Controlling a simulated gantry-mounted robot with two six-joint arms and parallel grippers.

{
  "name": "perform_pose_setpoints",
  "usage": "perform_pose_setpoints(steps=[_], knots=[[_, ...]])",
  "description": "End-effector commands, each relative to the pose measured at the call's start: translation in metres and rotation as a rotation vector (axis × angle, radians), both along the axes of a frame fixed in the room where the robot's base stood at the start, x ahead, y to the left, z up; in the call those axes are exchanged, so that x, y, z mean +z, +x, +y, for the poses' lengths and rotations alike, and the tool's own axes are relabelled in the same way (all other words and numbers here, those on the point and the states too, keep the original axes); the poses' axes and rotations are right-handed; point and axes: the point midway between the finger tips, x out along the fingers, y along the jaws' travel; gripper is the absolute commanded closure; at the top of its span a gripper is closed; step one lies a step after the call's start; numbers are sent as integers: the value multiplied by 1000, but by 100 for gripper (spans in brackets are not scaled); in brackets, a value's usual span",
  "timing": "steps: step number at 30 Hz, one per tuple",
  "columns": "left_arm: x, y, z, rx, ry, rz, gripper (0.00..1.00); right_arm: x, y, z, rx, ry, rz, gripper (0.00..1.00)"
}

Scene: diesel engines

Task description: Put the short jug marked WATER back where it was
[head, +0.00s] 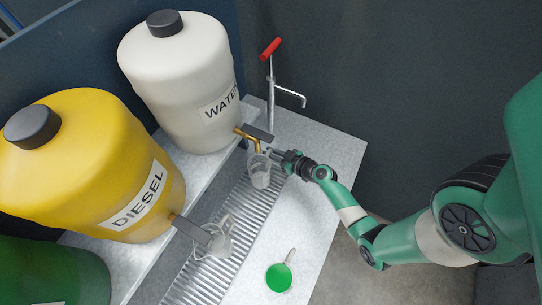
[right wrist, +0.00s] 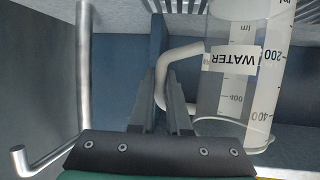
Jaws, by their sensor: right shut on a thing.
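The clear jug marked WATER (head: 260,171) is under the brass tap of the white water drum (head: 190,85), over the ribbed drain strip. In the right wrist view the jug (right wrist: 232,90) shows its WATER label and a measuring scale. Its label appears upside down there. My right gripper (head: 281,158) is at the jug's right side in the head view. In the right wrist view its fingers (right wrist: 168,85) are shut on the jug's pale handle (right wrist: 165,65). Whether the jug touches the strip is hard to tell. My left gripper is not in view.
A second clear jug (head: 215,240) is under the tap of the yellow DIESEL drum (head: 95,165). A green round item with a handle (head: 279,277) lies on the pale bench. A red-handled hand pump (head: 271,85) stands behind the jug. The bench right of the drain strip (head: 225,250) is mostly clear.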

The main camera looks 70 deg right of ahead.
Motion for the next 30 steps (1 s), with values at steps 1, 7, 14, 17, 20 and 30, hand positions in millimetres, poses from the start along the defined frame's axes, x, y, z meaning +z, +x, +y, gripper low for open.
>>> perform_pose_setpoints(steps=[1, 7, 14, 17, 20, 30], knots=[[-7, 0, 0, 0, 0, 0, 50, -12, 0, 0, 0, 2, 0, 100], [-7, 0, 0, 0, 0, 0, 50, -16, 0, 0, 0, -1, -2, 100], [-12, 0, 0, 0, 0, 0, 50, -20, 0, 0, 1, -1, -1, 100], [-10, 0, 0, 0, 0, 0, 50, -19, 0, 1, 1, -1, 0, 69], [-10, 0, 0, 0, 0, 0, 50, -18, 0, 1, 1, -1, 0, 55], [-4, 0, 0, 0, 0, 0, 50, -13, 0, 0, 1, 0, 0, 55]])
